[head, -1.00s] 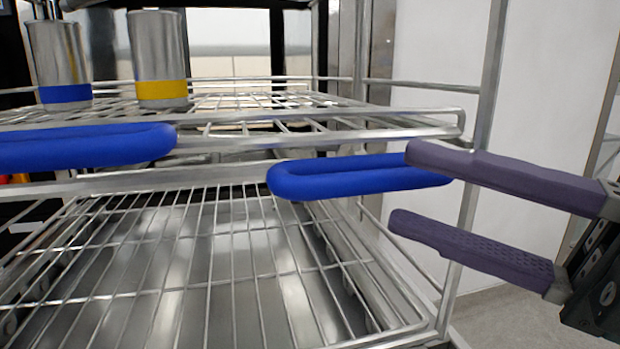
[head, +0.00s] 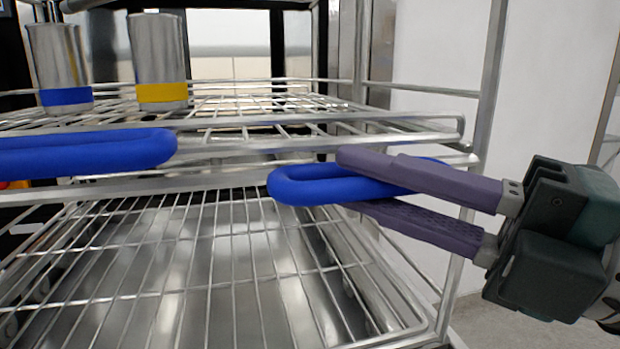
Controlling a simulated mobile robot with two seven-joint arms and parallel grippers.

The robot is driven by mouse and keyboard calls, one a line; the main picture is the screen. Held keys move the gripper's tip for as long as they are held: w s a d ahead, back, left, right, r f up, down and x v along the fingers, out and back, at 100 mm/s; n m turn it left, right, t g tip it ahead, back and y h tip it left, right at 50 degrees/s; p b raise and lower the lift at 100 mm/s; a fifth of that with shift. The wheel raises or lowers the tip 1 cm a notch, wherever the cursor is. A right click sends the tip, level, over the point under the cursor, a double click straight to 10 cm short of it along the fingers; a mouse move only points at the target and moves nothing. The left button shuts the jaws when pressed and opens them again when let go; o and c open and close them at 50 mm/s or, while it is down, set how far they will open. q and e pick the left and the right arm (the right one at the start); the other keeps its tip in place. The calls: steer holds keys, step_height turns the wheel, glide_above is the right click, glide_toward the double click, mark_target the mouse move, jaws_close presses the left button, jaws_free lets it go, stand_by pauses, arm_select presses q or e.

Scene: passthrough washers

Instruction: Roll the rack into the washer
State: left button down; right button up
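The rack is a metal wire trolley with an upper shelf (head: 440,127) and a lower wire shelf (head: 200,265). Two blue loop handles stick out at its front, a left one (head: 85,151) and a right one (head: 300,187). My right gripper (head: 345,185) has one purple finger over the right handle and the other beneath it, partly hidden by the handle. The fingers look closed onto the handle from both sides. My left gripper is not in view. No washer can be clearly made out.
Two metal cylinders stand on the upper shelf, one with a blue band (head: 60,65) and one with a yellow band (head: 158,60). The lower shelf is empty. A white wall (head: 555,70) and some floor show on the right.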

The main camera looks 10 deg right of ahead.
jaws_close()
stand_by(1.0)
